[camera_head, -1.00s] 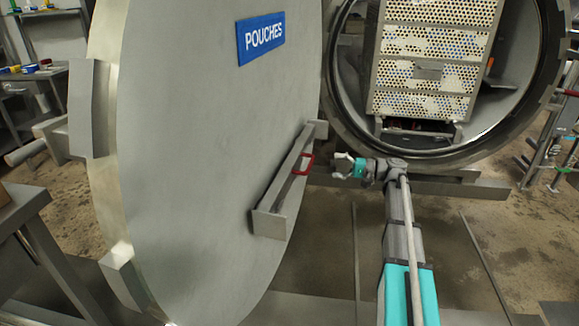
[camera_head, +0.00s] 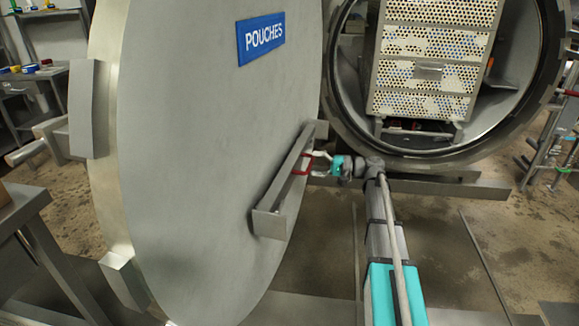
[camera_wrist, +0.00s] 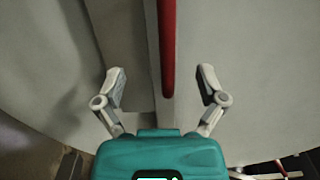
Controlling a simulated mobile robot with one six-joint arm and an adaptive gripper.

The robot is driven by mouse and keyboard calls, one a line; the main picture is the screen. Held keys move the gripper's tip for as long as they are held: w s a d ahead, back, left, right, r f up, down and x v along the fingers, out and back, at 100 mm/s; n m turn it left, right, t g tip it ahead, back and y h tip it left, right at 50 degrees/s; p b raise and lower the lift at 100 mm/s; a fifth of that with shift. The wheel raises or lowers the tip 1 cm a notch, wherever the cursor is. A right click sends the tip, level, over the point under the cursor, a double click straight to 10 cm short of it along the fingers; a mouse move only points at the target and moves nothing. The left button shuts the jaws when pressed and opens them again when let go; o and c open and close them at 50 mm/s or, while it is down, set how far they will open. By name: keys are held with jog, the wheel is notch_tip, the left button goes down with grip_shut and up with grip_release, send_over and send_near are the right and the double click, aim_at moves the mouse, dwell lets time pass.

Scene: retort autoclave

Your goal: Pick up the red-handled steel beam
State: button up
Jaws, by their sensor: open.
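The steel beam (camera_head: 284,190) with a red handle (camera_head: 301,164) rests in two brackets on the face of the big round door, slanting up to the right. My gripper (camera_head: 314,163) is at the handle from its right side. In the wrist view my gripper (camera_wrist: 160,88) is open, one finger on each side of the red handle (camera_wrist: 168,50). The grey beam (camera_wrist: 153,60) runs beside the handle. Gaps show between the handle and both fingers.
The round door (camera_head: 200,130) bears a blue POUCHES sign (camera_head: 261,38). The open autoclave chamber (camera_head: 345,110) with a stack of perforated trays (camera_head: 430,75) stands behind my arm. A steel table (camera_head: 25,205) is at the left. Floor around my arm is mostly clear.

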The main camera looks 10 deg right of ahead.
aim_at(298, 161)
jog(key=shift+x, duration=2.6)
jog(key=shift+s+r, duration=0.1)
jog(key=shift+c, duration=0.3)
grip_shut()
